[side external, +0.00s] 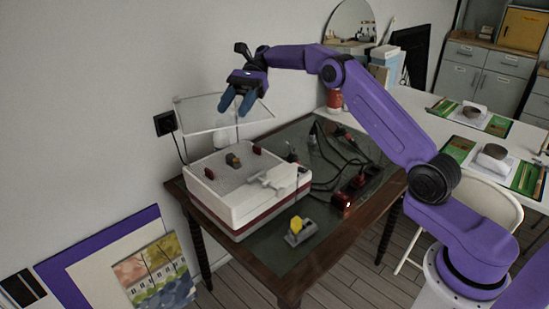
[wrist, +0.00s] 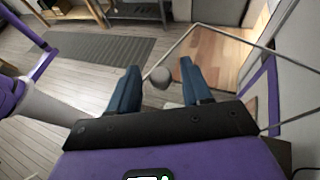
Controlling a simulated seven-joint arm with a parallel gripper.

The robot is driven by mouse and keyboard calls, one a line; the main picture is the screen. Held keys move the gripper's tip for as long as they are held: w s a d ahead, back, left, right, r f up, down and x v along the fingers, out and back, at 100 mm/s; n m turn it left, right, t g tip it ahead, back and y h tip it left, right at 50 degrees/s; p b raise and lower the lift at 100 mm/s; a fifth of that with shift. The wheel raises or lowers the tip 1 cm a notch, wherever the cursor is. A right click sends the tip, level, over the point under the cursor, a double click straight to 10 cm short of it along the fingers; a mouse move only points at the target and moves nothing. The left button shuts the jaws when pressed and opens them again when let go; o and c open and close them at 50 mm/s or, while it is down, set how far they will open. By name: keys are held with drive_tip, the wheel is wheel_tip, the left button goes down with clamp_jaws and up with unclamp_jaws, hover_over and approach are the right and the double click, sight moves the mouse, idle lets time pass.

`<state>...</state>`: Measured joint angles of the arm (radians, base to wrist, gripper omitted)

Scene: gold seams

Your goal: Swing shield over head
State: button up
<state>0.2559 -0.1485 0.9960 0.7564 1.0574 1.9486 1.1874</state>
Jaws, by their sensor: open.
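The shield (side external: 250,122) is a clear pane in a thin pale frame. It stands tilted up at the back of the white machine (side external: 240,205). Its frame edge crosses the upper right of the wrist view (wrist: 245,42). My gripper (side external: 234,110) is above the machine's back, in front of or over the shield, with its blue fingers pointing down. In the wrist view, its open fingers (wrist: 160,70) have a small grey round knob (wrist: 160,78) between them; I cannot tell whether they touch it. A white T-shaped part (side external: 278,179), possibly the head, lies on the machine's right side.
Dark cables and red plugs (side external: 341,200) lie on the table's right side. A grey block with a yellow part (side external: 298,230) is near the front edge. The wall is close behind.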

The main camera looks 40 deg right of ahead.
sight(227, 122)
drive_tip(key=shift+s+a+m+t+y, duration=0.2)
drive_tip(key=shift+a+m+t, duration=0.35)
drive_tip(key=shift+a, duration=0.35)
drive_tip(key=shift+s+a+m+t+y, duration=0.15)
drive_tip(key=shift+a+m+t, duration=0.3)
drive_tip(key=shift+a+t, duration=0.3)
drive_tip(key=w+a+m+t+h, duration=0.2)
drive_tip(key=w+a+m+t, duration=0.3)
drive_tip(key=a, duration=0.4)
drive_tip(key=w+a+m+t+h, duration=0.1)
drive_tip(key=w+a+m+t, duration=0.2)
drive_tip(key=a+m+t, duration=0.55)
drive_tip(key=s+d+r+n+g, duration=0.25)
drive_tip(key=s+d+r, duration=0.45)
drive_tip(key=s+d, duration=0.45)
drive_tip(key=s+a+f+n+g+h, duration=0.1)
drive_tip(key=s+f+n+g, duration=0.3)
drive_tip(key=s+n, duration=0.7)
drive_tip(key=s+a+f+n+g+h, duration=0.1)
drive_tip(key=s+f+n+g, duration=0.3)
drive_tip(key=s+n, duration=0.7)
drive_tip(key=s+a+f, duration=0.1)
drive_tip(key=s, duration=0.3)
drive_tip(key=shift+s+h, duration=0.25)
drive_tip(key=shift+h, duration=0.1)
drive_tip(key=shift+w+f, duration=0.1)
